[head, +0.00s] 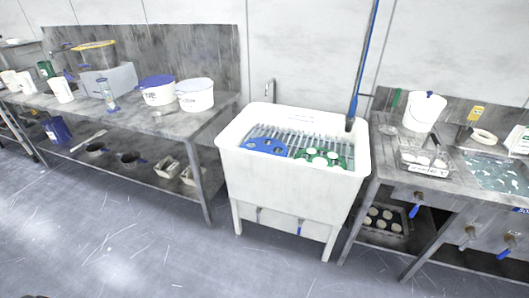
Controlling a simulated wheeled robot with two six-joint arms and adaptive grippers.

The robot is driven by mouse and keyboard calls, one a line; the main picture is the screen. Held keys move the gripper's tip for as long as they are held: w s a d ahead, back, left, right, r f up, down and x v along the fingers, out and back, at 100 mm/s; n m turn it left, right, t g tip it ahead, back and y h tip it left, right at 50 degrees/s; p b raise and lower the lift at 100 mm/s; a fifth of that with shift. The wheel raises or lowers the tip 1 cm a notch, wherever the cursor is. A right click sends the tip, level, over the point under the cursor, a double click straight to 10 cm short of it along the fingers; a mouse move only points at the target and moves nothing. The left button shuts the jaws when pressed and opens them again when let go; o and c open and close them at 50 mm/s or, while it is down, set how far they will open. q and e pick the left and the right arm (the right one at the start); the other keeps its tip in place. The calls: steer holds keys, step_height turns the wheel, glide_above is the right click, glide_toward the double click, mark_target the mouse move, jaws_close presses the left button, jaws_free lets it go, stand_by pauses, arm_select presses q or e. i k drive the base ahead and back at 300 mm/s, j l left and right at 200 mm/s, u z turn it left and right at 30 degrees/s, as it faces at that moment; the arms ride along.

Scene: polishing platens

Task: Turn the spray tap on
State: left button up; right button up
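A white free-standing sink (232,180) stands against the wall in the middle of the head view. A grey curved tap (270,88) rises behind its back left rim. A tall blue pole or hose (363,60) stands at its back right corner. Below the sink's front hang two small handles, a grey one (259,213) and a blue one (300,227). I cannot tell which of these is the spray tap, and I see no water running. Neither of my grippers is in view.
A slatted rack, a blue plate (264,147) and a green holder (336,161) with white discs lie in the sink. Metal benches flank it, the left with white tubs (195,95), the right with a white bucket (425,111) and more blue-handled valves (416,210). The floor in front is clear.

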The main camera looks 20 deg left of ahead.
mark_target(416, 209)
steer(key=i+z, duration=0.3)
steer(key=z, duration=0.2)
steer(key=i+j+z, duration=0.2)
steer(key=z, duration=0.3)
steer(key=i, duration=0.1)
